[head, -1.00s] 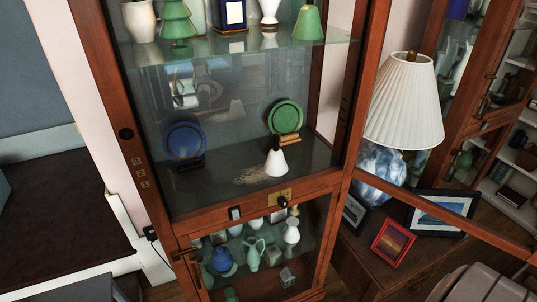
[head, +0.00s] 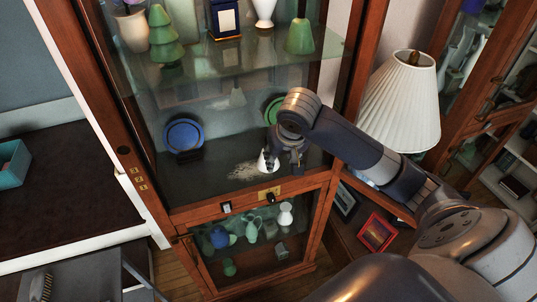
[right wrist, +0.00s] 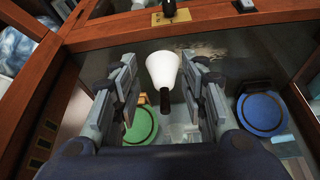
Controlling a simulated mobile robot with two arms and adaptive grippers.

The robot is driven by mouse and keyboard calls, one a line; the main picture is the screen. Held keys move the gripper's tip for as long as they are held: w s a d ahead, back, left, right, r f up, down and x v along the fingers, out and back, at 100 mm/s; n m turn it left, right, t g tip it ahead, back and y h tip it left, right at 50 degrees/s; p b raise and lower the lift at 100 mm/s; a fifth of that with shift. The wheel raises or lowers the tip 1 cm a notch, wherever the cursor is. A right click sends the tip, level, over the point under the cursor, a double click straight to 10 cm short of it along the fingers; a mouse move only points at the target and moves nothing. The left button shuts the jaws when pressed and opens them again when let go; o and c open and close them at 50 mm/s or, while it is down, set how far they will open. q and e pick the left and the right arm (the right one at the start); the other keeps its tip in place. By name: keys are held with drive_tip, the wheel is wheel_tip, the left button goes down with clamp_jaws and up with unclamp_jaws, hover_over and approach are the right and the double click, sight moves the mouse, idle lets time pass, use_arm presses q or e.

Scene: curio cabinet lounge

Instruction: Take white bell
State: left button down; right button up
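The white bell (head: 264,163), with a dark handle, stands on the dark floor (head: 215,185) of the cabinet's middle compartment, by a pale dusty patch. My right gripper (head: 284,160) reaches in from the right and partly hides the bell. In the right wrist view the white bell (right wrist: 163,70) shows between the two spread fingers of the right gripper (right wrist: 158,62), its dark handle towards the palm. Gaps show on both sides, so the gripper is open and not holding it. My left gripper is not in view.
A blue plate (head: 184,136) stands left of the bell and a green plate (head: 272,108) behind it. A glass shelf (head: 225,58) above holds a green tree (head: 163,35) and a green bell (head: 300,37). A lamp (head: 400,105) stands right of the cabinet.

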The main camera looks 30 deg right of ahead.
drive_tip(key=w+d+p, duration=0.1)
drive_tip(key=w, duration=0.2)
drive_tip(key=w+d+p, duration=0.1)
drive_tip(key=w, duration=0.3)
drive_tip(key=w+d+p, duration=0.1)
drive_tip(key=w, duration=0.2)
drive_tip(key=shift+w+d+f, duration=0.15)
drive_tip(key=shift+w+d, duration=0.05)
drive_tip(key=shift+w, duration=0.2)
drive_tip(key=shift+p+x, duration=0.9)
drive_tip(key=shift+x, duration=1.45)
clamp_jaws()
